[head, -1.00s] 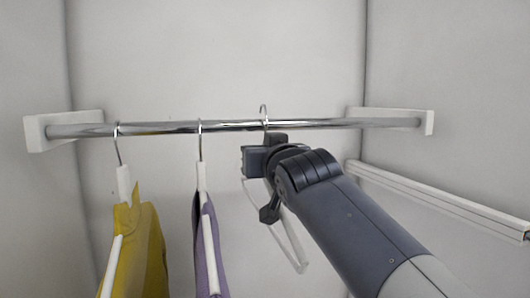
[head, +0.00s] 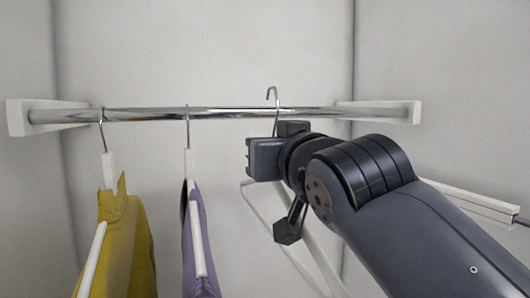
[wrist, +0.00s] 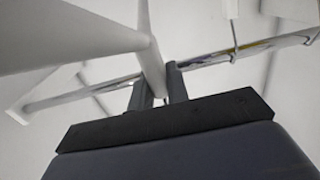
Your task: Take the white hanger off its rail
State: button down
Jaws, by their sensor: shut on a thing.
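The white hanger (head: 276,101) is bare and hangs from my gripper (head: 264,158). Its metal hook stands higher than the rail (head: 225,112), and the hook's tip shows above the bar. Its white frame runs down behind my wrist, partly hidden. In the wrist view, my two fingers (wrist: 159,88) are shut around the neck of the white hanger (wrist: 152,62), with the rail (wrist: 205,62) crossing behind. Whether the hook's shank touches the bar, I cannot tell.
A hanger with a yellow garment (head: 128,240) and one with a purple garment (head: 197,240) hang on the rail to the left. White brackets (head: 385,112) hold the rail ends. A lower white bar (head: 470,200) runs along the right wall.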

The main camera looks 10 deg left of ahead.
jog(key=b+v, duration=0.4)
jog(key=v, duration=0.9)
jog(key=shift+s+d, duration=0.1)
jog(key=shift+s, duration=0.05)
